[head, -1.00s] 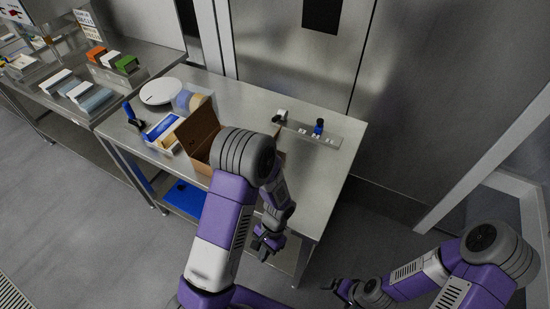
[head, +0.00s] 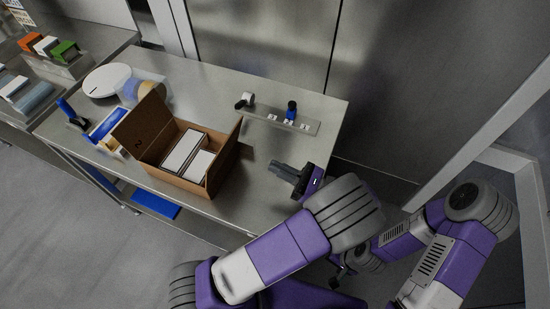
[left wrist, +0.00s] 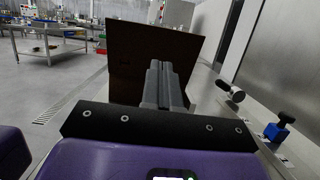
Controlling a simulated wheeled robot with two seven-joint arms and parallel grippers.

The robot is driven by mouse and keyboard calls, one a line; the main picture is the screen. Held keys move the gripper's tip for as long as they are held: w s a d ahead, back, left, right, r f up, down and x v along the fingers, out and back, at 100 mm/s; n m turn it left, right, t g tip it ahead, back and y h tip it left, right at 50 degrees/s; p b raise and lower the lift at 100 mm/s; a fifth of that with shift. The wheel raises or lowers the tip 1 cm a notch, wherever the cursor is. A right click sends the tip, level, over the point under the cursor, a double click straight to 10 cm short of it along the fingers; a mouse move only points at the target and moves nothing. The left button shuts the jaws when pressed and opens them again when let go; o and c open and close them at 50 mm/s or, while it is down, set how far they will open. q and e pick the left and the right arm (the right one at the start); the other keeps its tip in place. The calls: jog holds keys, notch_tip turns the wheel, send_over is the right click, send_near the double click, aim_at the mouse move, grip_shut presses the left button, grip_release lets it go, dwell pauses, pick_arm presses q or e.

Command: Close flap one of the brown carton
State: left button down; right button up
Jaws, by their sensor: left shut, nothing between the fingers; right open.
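The brown carton (head: 176,182) stands open on the steel table with white boxes (head: 186,152) inside. Its left flap (head: 142,126) stands up and leans outward, with a small dark mark on its inner face. Its right flap (head: 227,155) also stands up. My left gripper (head: 281,168) is shut and empty, to the right of the carton, pointing at the right flap and apart from it. In the left wrist view, a brown flap (left wrist: 150,50) rises beyond the shut fingers (left wrist: 164,83). My right gripper (head: 337,276) is low, largely hidden behind my left arm.
A strip with a blue-topped item (head: 291,110) and a white-and-black item (head: 245,100) lies behind the carton. A blue-and-white box (head: 106,126), a white round lid (head: 107,80) and a blue item (head: 72,112) stand to the left.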

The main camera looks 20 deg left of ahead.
aim_at(227, 144)
pick_arm(q)
jog(key=b+x, duration=0.1)
jog(key=x, duration=1)
jog(key=shift+s+a, duration=0.1)
jog(key=shift+a, duration=0.3)
jog(key=shift+r, duration=0.1)
